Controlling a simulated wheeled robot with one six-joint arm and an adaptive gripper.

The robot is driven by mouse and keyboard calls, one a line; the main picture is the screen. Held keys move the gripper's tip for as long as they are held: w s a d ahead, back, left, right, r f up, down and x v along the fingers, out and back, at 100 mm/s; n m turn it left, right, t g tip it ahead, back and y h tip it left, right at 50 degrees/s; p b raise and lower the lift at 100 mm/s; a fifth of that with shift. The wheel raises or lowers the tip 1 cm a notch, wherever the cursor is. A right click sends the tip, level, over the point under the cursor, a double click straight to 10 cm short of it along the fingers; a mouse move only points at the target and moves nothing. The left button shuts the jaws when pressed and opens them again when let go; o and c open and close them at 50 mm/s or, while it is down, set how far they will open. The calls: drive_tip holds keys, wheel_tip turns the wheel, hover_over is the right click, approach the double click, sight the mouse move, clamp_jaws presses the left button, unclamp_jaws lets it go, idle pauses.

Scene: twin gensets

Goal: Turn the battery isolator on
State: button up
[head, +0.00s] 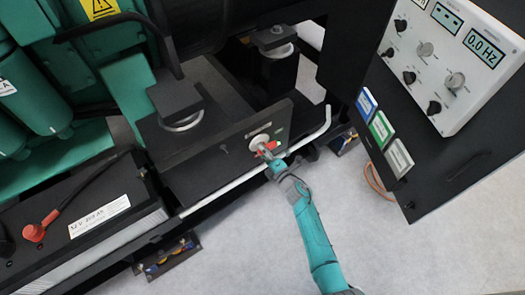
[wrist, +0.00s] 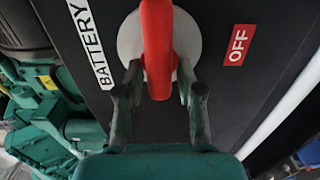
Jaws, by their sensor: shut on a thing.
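The battery isolator is a red handle (wrist: 156,50) on a round white base (wrist: 186,38), mounted on a dark panel (wrist: 225,100). In the head view the isolator's white disc (head: 258,141) shows at the panel's front with the red handle beside it. My gripper (wrist: 160,85) is shut on the lower end of the red handle, one finger on each side. In the head view my gripper (head: 268,153) is at the isolator. A red OFF label (wrist: 237,45) is right of the handle, and a white BATTERY label (wrist: 90,42) is to its left. No ON label can be made out.
A white rail (head: 232,185) runs along below the isolator panel. A black battery (head: 85,235) stands at lower left. A control cabinet (head: 440,120) with gauges and knobs is at right. Pale open floor (head: 245,250) lies in front.

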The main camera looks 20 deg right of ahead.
drive_tip(key=shift+f, duration=0.1)
idle(0.3)
drive_tip(key=o, duration=0.9)
drive_tip(key=v, duration=1.2)
